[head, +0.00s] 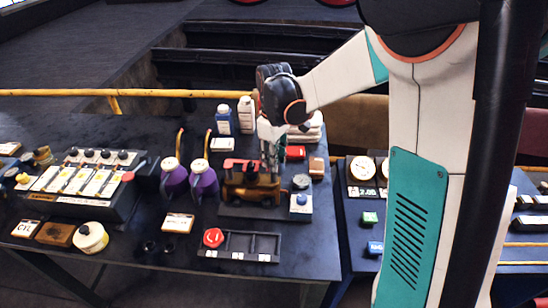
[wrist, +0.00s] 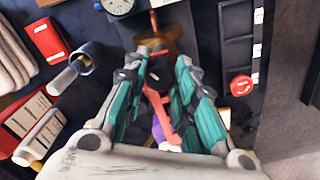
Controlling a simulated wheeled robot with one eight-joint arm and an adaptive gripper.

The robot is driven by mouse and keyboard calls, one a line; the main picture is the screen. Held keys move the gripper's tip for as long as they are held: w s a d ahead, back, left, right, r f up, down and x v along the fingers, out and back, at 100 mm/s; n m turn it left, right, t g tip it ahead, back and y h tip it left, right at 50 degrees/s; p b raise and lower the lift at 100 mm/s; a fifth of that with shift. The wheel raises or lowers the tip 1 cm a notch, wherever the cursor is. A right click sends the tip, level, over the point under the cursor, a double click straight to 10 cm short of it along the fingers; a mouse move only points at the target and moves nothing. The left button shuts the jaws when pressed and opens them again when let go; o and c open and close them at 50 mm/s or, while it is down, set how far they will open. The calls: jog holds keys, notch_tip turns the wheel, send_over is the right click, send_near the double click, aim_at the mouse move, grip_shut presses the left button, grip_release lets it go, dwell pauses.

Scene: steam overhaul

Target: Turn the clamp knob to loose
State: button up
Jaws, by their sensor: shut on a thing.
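A brass-coloured clamp fixture (head: 247,188) with a red bar (head: 238,165) on top stands on a dark base in the middle of the table. My gripper (head: 268,150) comes down from above onto the right part of this fixture. In the wrist view my gripper's teal fingers (wrist: 160,72) close around a dark knob (wrist: 159,68), which I take to be the clamp knob. The red bar (wrist: 160,104) passes between the fingers, and brass (wrist: 157,34) shows beyond them. The fingers hide much of the knob, and I cannot read its setting.
Purple bottles (head: 204,180) stand close left of the fixture. A dark tray (head: 252,243) with a red button (head: 213,238) lies in front. White towels (wrist: 14,55) and a red box (wrist: 47,40) lie behind.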

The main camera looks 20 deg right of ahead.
jog(key=n, duration=0.5)
jog(key=shift+n, duration=0.3)
jog(key=n, duration=0.5)
jog(key=shift+n, duration=0.4)
jog(key=o, duration=0.8)
jog(key=shift+r, duration=0.15)
notch_tip(320, 180, up, 12)
jog(key=shift+f, duration=0.1)
dwell(0.3)
